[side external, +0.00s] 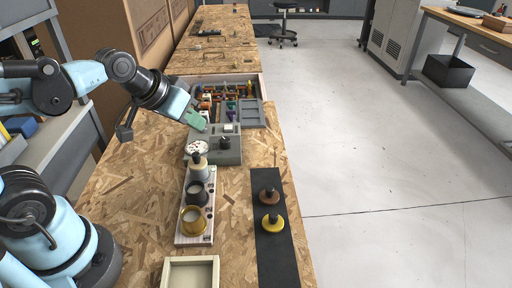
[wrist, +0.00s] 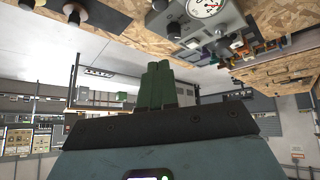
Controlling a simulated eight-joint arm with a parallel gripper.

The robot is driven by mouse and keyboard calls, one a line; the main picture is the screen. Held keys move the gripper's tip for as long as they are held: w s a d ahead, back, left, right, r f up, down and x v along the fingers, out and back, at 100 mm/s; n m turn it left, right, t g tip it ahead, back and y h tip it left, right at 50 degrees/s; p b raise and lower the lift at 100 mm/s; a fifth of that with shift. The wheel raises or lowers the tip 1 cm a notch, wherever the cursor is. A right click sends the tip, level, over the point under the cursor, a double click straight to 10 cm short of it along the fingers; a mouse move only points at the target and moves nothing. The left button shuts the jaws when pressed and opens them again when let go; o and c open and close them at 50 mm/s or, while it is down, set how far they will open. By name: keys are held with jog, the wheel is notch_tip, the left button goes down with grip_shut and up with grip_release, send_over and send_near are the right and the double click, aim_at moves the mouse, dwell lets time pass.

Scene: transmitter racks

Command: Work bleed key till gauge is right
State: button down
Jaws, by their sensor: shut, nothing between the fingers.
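A grey-green box (side external: 229,156) stands on the chipboard bench, with a round white gauge (side external: 196,147) at its left. A dark knob (side external: 224,142), perhaps the bleed key, sits on its top. The gauge also shows at the top edge of the wrist view (wrist: 203,7), partly cut off; its reading is too small to tell. A dark knob (wrist: 173,30) shows beside it there. My gripper (side external: 203,124) has green fingers and is above and behind the gauge, apart from the knob. In the wrist view the fingers (wrist: 158,75) are together and empty.
A pale rack (side external: 181,225) with several knobbed pieces stands in front of the box. A black mat (side external: 274,248) holds a brown and a yellow knobbed piece. A tray of coloured parts (side external: 262,86) lies behind. A cream tray (side external: 190,274) is at the front.

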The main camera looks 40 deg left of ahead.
jog(key=w+a+r+n, duration=0.1)
jog(key=w+a+n, duration=0.2)
jog(key=w, duration=0.4)
jog(key=n+t, duration=0.2)
jog(key=n, duration=0.2)
send_over(225, 128)
jog(key=shift+f, duration=0.8)
jog(key=shift+f, duration=0.15)
jog(key=shift+f, duration=4.3)
jog(key=shift+f, duration=0.1)
jog(key=shift+f, duration=0.3)
jog(key=shift+f, duration=0.4)
